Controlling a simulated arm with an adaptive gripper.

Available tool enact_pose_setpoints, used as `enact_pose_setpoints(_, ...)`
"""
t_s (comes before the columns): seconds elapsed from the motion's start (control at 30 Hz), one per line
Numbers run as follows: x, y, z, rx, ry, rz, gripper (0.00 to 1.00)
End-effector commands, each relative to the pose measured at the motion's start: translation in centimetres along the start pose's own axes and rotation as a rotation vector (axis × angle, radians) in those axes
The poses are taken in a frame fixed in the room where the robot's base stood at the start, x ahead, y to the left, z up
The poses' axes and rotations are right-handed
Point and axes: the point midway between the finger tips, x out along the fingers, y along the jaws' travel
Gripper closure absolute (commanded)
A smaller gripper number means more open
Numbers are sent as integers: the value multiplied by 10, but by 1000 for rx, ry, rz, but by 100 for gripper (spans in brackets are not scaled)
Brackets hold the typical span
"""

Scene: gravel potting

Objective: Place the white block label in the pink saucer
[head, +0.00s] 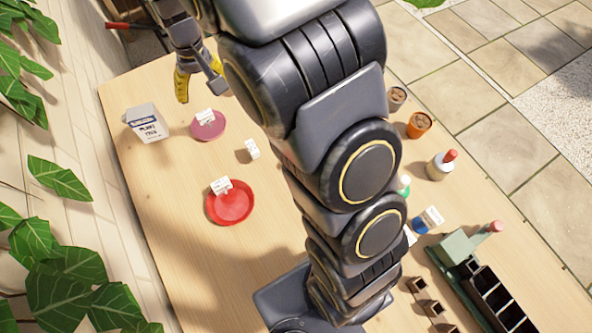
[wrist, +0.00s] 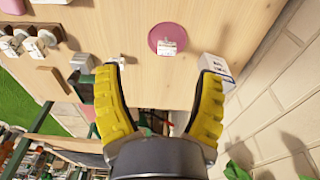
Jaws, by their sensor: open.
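The pink saucer (head: 212,133) lies on the wooden table, and it also shows in the wrist view (wrist: 160,36). A white block label (head: 205,116) with dark print stands in it towards its far edge; it also shows in the wrist view (wrist: 167,47). A second white block label (head: 220,185) stands at the far side of the red saucer (head: 232,206). My gripper (head: 199,90) is beyond the pink saucer in the head view. In the wrist view its yellow fingers (wrist: 165,70) are apart with nothing between them.
A white printed carton (head: 147,123) stands left of the pink saucer. My arm crosses the table's middle and hides part of it. Right of it are an orange pot (head: 418,124), a red-capped bottle (head: 440,165) and a dark tray (head: 490,294). The left front of the table is clear.

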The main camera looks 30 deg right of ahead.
Motion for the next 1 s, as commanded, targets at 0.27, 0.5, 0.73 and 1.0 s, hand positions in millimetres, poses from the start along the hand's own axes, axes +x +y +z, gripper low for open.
enact_pose_setpoints(0.27, -82, 22, 117, 12, -97, 1, 32)
enact_pose_setpoints(0.5, -116, 30, 223, 0, -179, -7, 32)
enact_pose_setpoints(0.73, -123, 35, 277, -8, -221, 0, 32)
enact_pose_setpoints(1.0, -123, 35, 284, -9, -228, -2, 32)
